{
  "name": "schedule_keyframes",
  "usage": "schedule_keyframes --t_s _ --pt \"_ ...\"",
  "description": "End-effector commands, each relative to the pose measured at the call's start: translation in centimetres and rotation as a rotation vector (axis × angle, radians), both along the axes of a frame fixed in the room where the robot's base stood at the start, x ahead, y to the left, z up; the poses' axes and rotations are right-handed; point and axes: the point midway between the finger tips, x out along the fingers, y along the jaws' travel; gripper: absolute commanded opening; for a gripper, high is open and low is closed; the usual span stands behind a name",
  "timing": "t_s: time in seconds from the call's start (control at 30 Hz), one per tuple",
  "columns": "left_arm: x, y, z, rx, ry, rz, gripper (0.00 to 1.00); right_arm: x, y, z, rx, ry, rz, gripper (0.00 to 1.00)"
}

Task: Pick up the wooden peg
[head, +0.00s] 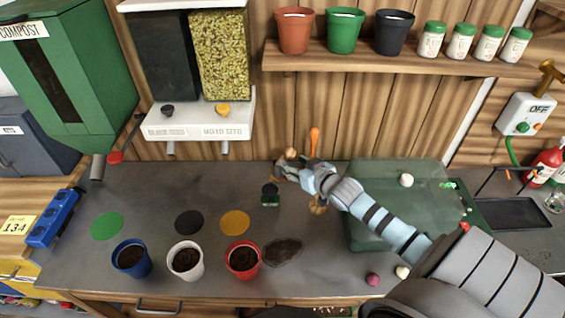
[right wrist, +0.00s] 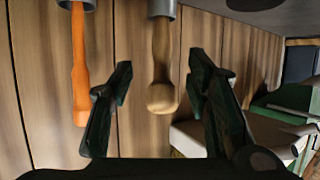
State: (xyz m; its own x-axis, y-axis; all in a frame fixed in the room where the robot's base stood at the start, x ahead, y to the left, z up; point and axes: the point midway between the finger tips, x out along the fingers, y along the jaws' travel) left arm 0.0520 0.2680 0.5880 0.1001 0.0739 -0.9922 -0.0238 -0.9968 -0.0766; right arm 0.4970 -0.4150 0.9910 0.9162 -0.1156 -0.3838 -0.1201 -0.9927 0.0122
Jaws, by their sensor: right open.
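The wooden peg (right wrist: 163,65) is a tan rod with a rounded knob, its other end in a grey holder (right wrist: 163,8) in the right wrist view. Its knob seems to be the small tan ball (head: 291,153) at the back of the bench in the head view. My right gripper (head: 281,170) is open there. In the right wrist view, its two dark fingers (right wrist: 160,75) stand apart on either side of the peg, with gaps visible on both sides. My left gripper is not in view.
An orange-handled tool (right wrist: 80,65) stands close beside the peg, also in a grey holder. A small dark green item (head: 270,197) lies just in front of the gripper. Pots (head: 243,273) line the bench front. A translucent green tray (head: 375,230) lies under my right arm.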

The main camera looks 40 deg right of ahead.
Motion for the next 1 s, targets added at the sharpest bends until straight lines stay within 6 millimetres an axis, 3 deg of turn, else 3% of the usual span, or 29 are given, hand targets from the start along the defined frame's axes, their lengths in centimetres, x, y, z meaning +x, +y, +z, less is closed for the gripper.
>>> schedule_keyframes --t_s 0.4,0.6,0.67,0.9,1.0 --pt "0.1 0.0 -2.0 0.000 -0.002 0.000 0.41 5.9 -0.5 -1.8 0.001 -0.001 0.002 0.44" --pt "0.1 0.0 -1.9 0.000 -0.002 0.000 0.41 6.1 -0.6 -1.7 -0.003 -0.001 0.003 0.44" --pt "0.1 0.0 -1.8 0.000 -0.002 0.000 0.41 6.1 -0.6 -1.6 -0.003 -0.001 0.003 0.38" --pt "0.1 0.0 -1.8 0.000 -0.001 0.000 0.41 6.1 -0.6 -1.6 -0.003 -0.001 0.003 0.00" --pt "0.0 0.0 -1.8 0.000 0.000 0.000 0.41 6.1 -0.6 -1.6 -0.003 -0.001 0.002 0.00"
